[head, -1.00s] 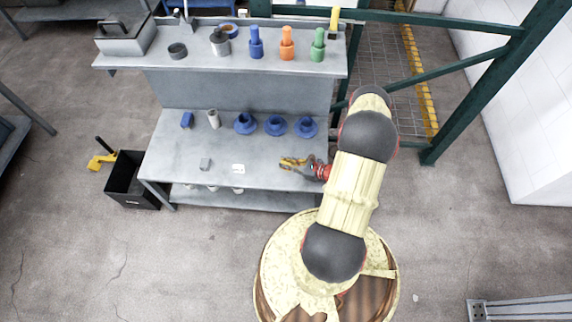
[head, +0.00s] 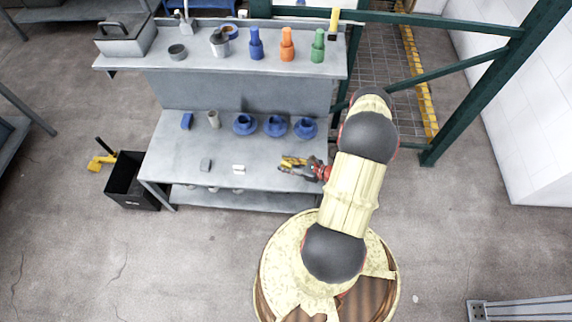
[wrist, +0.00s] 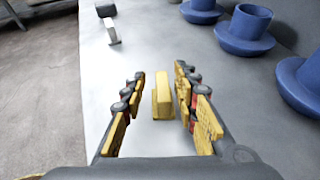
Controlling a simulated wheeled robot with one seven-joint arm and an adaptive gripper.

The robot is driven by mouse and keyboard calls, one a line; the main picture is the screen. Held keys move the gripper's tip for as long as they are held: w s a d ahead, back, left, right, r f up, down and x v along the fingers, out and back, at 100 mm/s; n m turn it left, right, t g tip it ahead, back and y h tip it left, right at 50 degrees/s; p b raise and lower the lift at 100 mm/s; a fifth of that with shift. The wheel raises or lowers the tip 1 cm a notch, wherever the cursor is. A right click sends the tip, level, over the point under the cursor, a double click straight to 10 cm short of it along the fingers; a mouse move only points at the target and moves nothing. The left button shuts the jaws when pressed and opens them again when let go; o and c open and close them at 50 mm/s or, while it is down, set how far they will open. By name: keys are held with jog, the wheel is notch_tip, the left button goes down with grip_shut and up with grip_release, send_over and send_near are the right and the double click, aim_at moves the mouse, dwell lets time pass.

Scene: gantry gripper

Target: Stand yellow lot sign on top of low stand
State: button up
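The yellow lot sign (wrist: 162,95) is a small yellow block standing on the grey table in the wrist view. It lies between the two fingers of my gripper (wrist: 161,78), with a gap visible on both sides. The yellow-padded fingers are open. In the head view my gripper (head: 290,167) is low over the right part of the table, and the sign is hard to tell apart from the yellow pads. A small grey block (head: 205,164), possibly the low stand, sits on the table to the left; it shows dark at the top of the wrist view (wrist: 105,10).
A small white piece (head: 238,169) sits between my gripper and the grey block. Several blue flanged parts (head: 275,125) stand behind my gripper. A raised shelf (head: 200,65) holds bottles and cups.

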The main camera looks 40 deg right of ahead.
jog(key=p+v, duration=0.2)
jog(key=v, duration=1)
jog(key=shift+p, duration=0.35)
jog(key=w+a+r+n+g+y, duration=0.2)
jog(key=w+r+n, duration=0.3)
jog(key=r, duration=0.4)
jog(key=w+a+r+n+g+y, duration=0.25)
jog(key=w+r+n, duration=0.2)
jog(key=r, duration=0.45)
jog(key=w+a+r+n+g, duration=0.2)
jog(key=a+r+n+g, duration=0.5)
jog(key=r, duration=0.8)
jog(key=s+a+r+n+h, duration=0.2)
jog(key=a+r+n, duration=0.2)
jog(key=a+r, duration=0.3)
jog(key=s+a+r+n+h, duration=0.2)
jog(key=a+r+n+h, duration=0.15)
jog(key=a+r, duration=0.3)
jog(key=s+a+r+n+t+h, duration=0.1)
jog(key=s+a+r+n+t, duration=0.1)
jog(key=s+a+r+n, duration=0.1)
jog(key=s+a+r+n+t+h, duration=0.2)
jog(key=s+a+r+n, duration=0.1)
jog(key=s+r+n, duration=0.2)
jog(key=v, duration=0.4)
jog(key=shift+s, duration=0.5)
